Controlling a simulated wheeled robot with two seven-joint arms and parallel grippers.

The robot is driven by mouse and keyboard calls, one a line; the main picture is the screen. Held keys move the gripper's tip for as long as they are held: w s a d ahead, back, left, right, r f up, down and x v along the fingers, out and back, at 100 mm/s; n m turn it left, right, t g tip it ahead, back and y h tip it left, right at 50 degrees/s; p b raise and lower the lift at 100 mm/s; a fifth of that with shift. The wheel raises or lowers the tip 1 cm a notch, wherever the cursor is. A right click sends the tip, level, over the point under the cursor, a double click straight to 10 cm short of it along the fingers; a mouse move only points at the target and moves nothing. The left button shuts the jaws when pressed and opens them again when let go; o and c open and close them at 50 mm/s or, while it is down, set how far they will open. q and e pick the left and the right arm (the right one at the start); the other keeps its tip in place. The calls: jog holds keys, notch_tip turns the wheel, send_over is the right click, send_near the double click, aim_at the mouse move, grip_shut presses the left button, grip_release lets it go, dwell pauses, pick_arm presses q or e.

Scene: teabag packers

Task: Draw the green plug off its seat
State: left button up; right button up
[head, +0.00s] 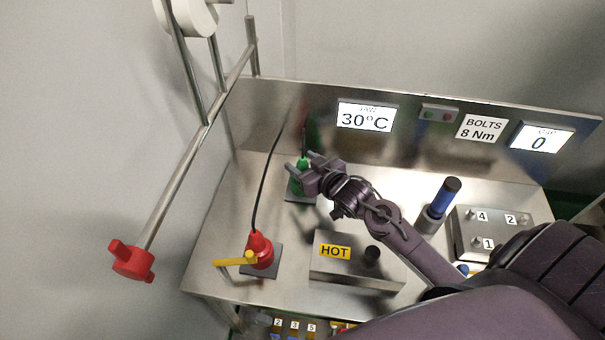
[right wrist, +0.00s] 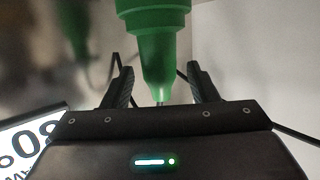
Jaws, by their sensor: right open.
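The green plug (head: 302,164) stands on a dark square seat (head: 300,197) towards the back left of the steel table, with a black cable at its top. In the right wrist view the green plug (right wrist: 158,45) shows large, with its narrow end between the fingers. My right gripper (head: 299,177) is at the plug, its open fingers (right wrist: 162,88) on either side of it. The gripper hides part of the plug in the head view. My left gripper is not in view.
A red plug (head: 260,250) with a yellow lever (head: 236,261) stands in front. A box marked HOT (head: 355,270) lies below my right arm. A blue-handled tool (head: 443,198) and a numbered bolt block (head: 492,232) stand to the right. A steel rail (head: 185,165) runs along the left.

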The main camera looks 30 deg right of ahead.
jog(key=shift+w+f, duration=0.1)
jog(key=shift+w, duration=0.2)
jog(key=shift+s, duration=0.1)
jog(key=shift+c, duration=0.6)
grip_shut()
notch_tip(320, 180, up, 20)
jog(key=p, duration=0.1)
